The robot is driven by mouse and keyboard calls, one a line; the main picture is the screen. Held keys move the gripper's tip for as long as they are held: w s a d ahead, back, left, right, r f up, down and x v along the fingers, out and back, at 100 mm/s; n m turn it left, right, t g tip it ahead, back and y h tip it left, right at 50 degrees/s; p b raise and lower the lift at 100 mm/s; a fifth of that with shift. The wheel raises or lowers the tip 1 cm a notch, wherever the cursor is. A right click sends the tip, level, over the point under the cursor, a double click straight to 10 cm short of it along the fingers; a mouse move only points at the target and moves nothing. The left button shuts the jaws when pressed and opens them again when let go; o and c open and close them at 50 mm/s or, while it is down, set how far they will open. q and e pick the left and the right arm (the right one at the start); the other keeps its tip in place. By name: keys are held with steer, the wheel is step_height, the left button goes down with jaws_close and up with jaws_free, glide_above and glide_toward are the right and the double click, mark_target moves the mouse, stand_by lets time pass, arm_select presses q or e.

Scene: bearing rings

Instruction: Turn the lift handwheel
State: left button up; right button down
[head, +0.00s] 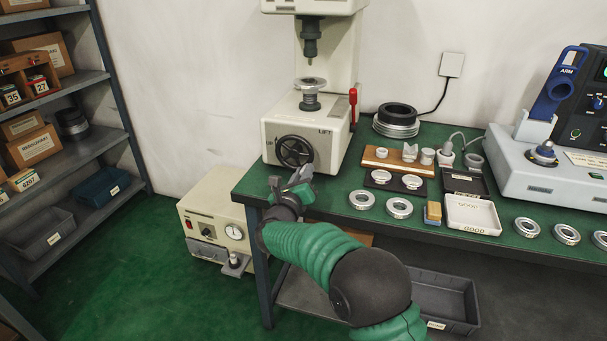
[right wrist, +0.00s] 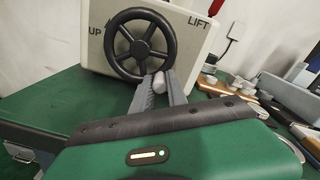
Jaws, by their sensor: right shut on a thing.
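The lift handwheel (head: 294,151) is a black spoked wheel on the front of the white press base (head: 325,136). In the right wrist view the wheel (right wrist: 140,45) sits between the printed words UP and LIFT. My right gripper (head: 291,181) is at the bottom of the wheel. In the right wrist view its grey fingers (right wrist: 159,82) are shut on a small pale grip at the wheel's lower rim. The fingers hide part of that grip. My left gripper is not in view.
A wooden block with rings (head: 400,162), a white GOOD tray (head: 472,214) and several loose rings lie right of the press on the green table. A beige box with a gauge (head: 215,215) stands on the floor, and a shelf (head: 75,150) stands left.

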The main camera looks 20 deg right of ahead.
mark_target(296, 141)
steer(key=shift+r+n, duration=0.1)
steer(key=shift+n, duration=0.2)
